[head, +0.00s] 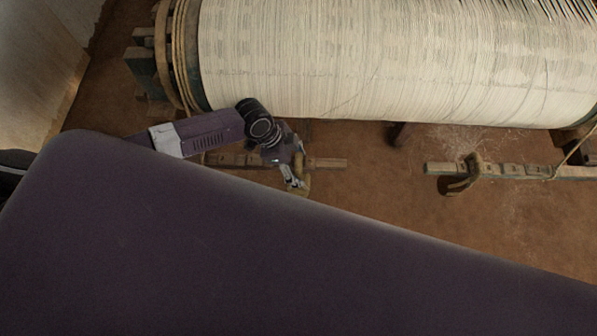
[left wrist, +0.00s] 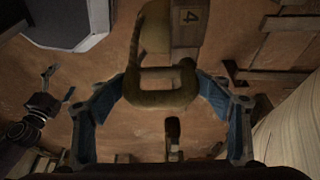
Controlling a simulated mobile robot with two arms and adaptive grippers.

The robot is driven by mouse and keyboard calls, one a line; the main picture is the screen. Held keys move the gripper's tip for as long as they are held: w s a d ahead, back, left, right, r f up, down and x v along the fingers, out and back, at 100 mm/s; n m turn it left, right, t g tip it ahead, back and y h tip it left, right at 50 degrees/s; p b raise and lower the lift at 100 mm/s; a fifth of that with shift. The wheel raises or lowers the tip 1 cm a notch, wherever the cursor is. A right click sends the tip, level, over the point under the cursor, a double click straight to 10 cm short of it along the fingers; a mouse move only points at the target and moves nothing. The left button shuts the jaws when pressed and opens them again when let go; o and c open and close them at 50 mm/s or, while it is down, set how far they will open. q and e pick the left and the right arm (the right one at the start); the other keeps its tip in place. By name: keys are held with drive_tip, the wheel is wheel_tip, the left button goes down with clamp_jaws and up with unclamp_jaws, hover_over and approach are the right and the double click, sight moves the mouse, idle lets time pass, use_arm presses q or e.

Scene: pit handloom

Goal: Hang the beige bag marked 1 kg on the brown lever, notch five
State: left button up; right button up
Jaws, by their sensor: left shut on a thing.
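My left gripper (head: 294,180) is low beside the left notched lever (head: 328,163) in the head view. In the left wrist view its two blue fingers (left wrist: 160,88) are shut on a tan, thick loop (left wrist: 160,98), which I take as part of the beige bag; it also shows at the gripper in the head view (head: 304,185). No 1 kg mark is readable. A wooden piece marked 4 (left wrist: 188,22) lies just beyond the loop. I cannot tell whether the loop is around the lever or beside it.
A second notched lever (head: 515,170) lies to the right, with a tan looped thing (head: 462,178) on it and a cord at its right. The large warp roll (head: 400,60) spans the back. Bare earth floor (head: 385,195) lies between the levers.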

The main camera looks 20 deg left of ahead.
sight(300, 154)
use_arm(q)
drive_tip(key=shift+w+a+b, duration=0.25)
drive_tip(key=shift+w+b, duration=0.35)
drive_tip(key=shift+w, duration=0.35)
drive_tip(key=shift+w+a+b, duration=0.2)
drive_tip(key=shift+w+b, duration=0.4)
drive_tip(key=shift+w, duration=0.3)
drive_tip(key=shift+s+f+b, duration=0.1)
drive_tip(key=shift+f+b, duration=0.6)
drive_tip(key=shift+f, duration=0.35)
drive_tip(key=shift+f, duration=0.25)
drive_tip(key=o, duration=2.3)
drive_tip(key=shift+s+f, duration=0.1)
drive_tip(key=shift+c, duration=0.2)
